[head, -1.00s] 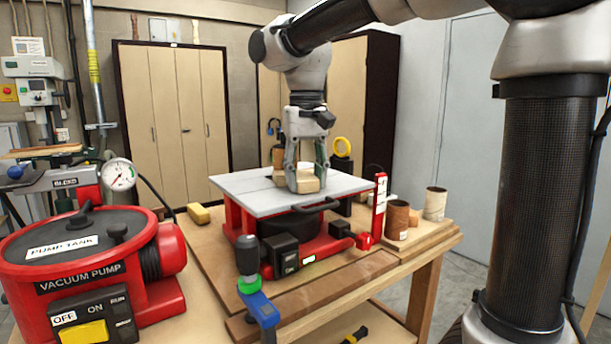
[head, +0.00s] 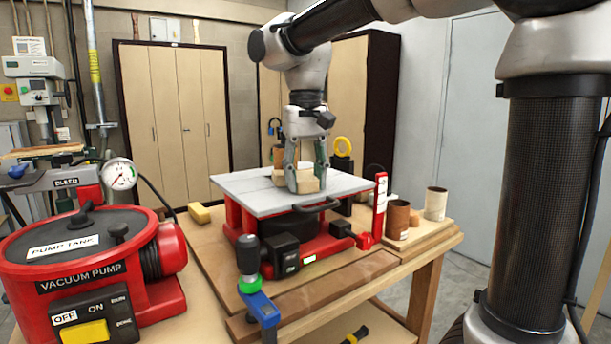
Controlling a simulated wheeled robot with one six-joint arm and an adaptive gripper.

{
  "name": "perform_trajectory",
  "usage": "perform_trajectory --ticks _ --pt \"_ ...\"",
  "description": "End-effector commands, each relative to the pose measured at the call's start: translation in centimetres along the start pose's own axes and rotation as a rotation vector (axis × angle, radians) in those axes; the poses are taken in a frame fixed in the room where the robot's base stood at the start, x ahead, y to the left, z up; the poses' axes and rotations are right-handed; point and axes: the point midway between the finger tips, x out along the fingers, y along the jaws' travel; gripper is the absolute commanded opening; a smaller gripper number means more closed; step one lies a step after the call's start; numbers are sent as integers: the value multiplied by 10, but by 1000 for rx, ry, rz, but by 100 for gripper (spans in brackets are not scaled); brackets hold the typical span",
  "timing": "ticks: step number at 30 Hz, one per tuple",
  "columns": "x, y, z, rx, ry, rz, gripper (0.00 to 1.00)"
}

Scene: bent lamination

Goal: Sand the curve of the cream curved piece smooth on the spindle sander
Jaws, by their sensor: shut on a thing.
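The spindle sander has a grey table top (head: 255,195) on a red base (head: 325,243) and stands on the wooden workbench. My gripper (head: 306,180) points straight down over the sander's table and is shut on the cream curved piece (head: 308,184). The piece is low, at or just above the table surface; I cannot tell whether it touches. Its curve does not show clearly from here. The spindle cannot be made out; the gripper and the piece may hide it.
A red vacuum pump (head: 80,270) fills the left front. A blue clamp (head: 260,305) stands at the bench's front edge. A brown cup (head: 397,220) and a pale cup (head: 436,203) stand right of the sander. A yellow block (head: 199,213) lies left of it.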

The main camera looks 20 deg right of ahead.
Motion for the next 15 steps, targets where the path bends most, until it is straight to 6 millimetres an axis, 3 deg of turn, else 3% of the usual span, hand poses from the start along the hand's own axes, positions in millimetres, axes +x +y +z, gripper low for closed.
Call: perform_trajectory --ticks 15 --pt "0 -13 -3 0 0 0 19"
